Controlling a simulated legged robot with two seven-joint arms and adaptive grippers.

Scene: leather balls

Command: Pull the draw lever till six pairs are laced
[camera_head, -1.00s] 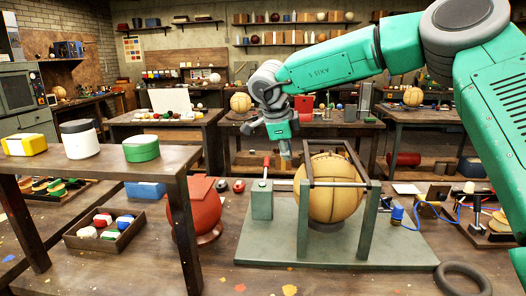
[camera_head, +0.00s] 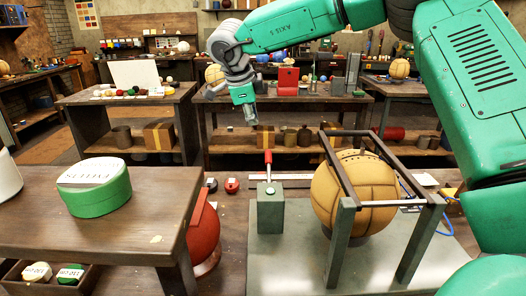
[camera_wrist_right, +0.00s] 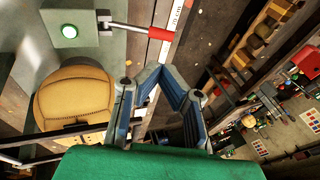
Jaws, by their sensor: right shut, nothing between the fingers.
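The draw lever, with a red handle (camera_head: 268,158), stands upright on a grey-green box (camera_head: 270,212). My left gripper is out of view.
A green round tin (camera_head: 92,188) stands on that shelf. The frame's bars (camera_head: 408,245) rise around the tan ball. Benches stand behind.

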